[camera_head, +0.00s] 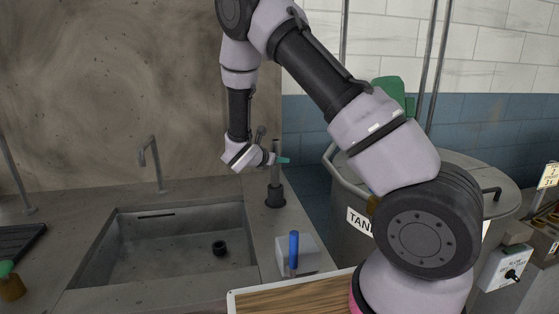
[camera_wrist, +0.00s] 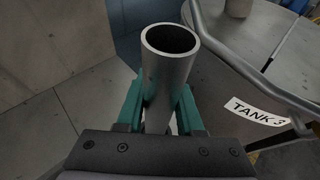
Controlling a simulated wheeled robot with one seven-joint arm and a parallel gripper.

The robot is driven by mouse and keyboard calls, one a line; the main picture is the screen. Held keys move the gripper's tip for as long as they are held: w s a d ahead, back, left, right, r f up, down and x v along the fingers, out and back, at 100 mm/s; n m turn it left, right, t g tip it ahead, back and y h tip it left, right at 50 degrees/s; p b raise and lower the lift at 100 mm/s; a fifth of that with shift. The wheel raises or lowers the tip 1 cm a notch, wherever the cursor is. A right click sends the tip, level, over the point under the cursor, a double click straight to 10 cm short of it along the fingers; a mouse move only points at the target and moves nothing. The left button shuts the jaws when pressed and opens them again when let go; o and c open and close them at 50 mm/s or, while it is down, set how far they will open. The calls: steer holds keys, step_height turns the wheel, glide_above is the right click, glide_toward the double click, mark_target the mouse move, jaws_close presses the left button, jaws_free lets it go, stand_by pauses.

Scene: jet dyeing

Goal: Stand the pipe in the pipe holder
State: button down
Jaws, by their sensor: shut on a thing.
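The pipe (camera_head: 276,177) is a grey metal tube. It looks upright in the head view, directly above the dark round pipe holder (camera_head: 275,196) on the counter right of the sink. Its lower end meets the holder's top in the picture; I cannot tell how deep it sits. My gripper (camera_head: 279,160), with teal fingers, is shut on the pipe around its middle. In the wrist view the pipe (camera_wrist: 166,75) stands between the fingers of my gripper (camera_wrist: 160,108), its open top facing the camera. The holder is not visible in the wrist view.
A sink (camera_head: 165,262) with a tap (camera_head: 153,165) lies left of the holder. A grey box (camera_head: 312,254) and a blue-handled item (camera_head: 293,248) stand in front. The large tank (camera_head: 349,190) is close on the right; its label (camera_wrist: 258,111) reads TANK 3.

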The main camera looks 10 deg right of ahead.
steer(key=shift+f, duration=0.1)
step_height(320, 180, down, 2)
steer(key=shift+f, duration=0.15)
stand_by(0.5)
steer(key=shift+c, duration=2.3)
jaws_free()
